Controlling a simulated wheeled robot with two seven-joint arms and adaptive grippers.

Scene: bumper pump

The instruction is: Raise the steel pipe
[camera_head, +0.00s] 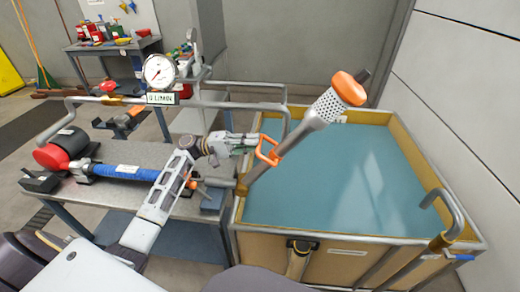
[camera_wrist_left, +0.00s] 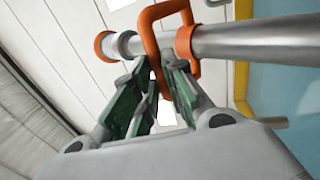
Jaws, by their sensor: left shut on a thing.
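The steel pipe (camera_head: 290,142) is tilted, its upper end over the water tank (camera_head: 350,247) and its lower end by the tank's left rim. A perforated strainer (camera_head: 326,106) and an orange end piece (camera_head: 349,89) are at its upper end. My left gripper (camera_head: 257,144) is shut on the orange handle (camera_head: 269,157) on the pipe's side. In the left wrist view, the green-padded fingers (camera_wrist_left: 163,88) close around the handle (camera_wrist_left: 151,38), and the pipe (camera_wrist_left: 262,38) runs off to the right. My right gripper is not in view.
A workbench (camera_head: 140,200) left of the tank carries a blue hose (camera_head: 125,172) and a red-and-black part (camera_head: 62,150). A pressure gauge (camera_head: 160,71) stands behind my left arm. A curved pipe (camera_head: 447,215) rises at the tank's right rim. A wall bounds the right side.

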